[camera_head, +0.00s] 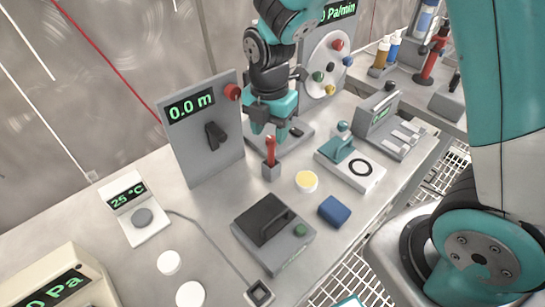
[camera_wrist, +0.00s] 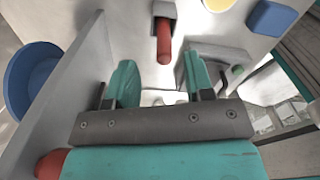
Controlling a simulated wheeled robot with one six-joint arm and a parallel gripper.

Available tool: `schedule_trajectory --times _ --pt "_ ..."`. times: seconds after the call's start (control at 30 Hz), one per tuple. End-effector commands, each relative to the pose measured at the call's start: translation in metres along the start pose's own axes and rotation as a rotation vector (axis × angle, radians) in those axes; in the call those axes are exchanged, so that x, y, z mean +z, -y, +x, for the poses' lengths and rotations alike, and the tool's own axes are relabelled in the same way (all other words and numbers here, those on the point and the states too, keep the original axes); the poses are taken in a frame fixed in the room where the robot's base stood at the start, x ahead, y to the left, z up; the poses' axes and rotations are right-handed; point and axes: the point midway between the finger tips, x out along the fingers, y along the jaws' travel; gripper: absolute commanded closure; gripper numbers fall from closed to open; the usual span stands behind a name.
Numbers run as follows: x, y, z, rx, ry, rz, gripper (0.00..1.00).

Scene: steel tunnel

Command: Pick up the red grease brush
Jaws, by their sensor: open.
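The red grease brush (camera_head: 270,150) stands upright in a small grey holder (camera_head: 271,172) on the bench, in front of the upright panel. In the wrist view the brush (camera_wrist: 164,45) shows as a red handle, with its grey holder (camera_wrist: 166,10) at the top edge. Its lower part is hidden in the holder. My gripper (camera_head: 271,130) is just above the brush in the head view, fingers apart. In the wrist view the teal fingers of my gripper (camera_wrist: 160,75) lie to the left and right of the handle's line, with nothing between them.
The grey panel (camera_head: 205,160) reading 0.0 m stands close left of my gripper, with a red knob (camera_head: 232,92). A yellow-topped tin (camera_head: 306,181), a blue block (camera_head: 334,211) and a dark-lidded grey box (camera_head: 272,232) stand nearby. A teal-handled device (camera_head: 343,150) is right.

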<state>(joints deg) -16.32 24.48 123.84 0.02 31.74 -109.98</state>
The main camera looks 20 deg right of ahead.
Motion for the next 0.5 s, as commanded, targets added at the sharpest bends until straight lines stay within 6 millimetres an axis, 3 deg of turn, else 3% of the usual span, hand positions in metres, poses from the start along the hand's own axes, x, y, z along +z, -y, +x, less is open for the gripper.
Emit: schedule_trajectory --times 0.27,0.5 --pt "0.000 0.002 0.023 -0.002 -0.001 0.003 0.52" --pt "-0.001 0.005 0.059 -0.002 -0.001 0.005 0.52"
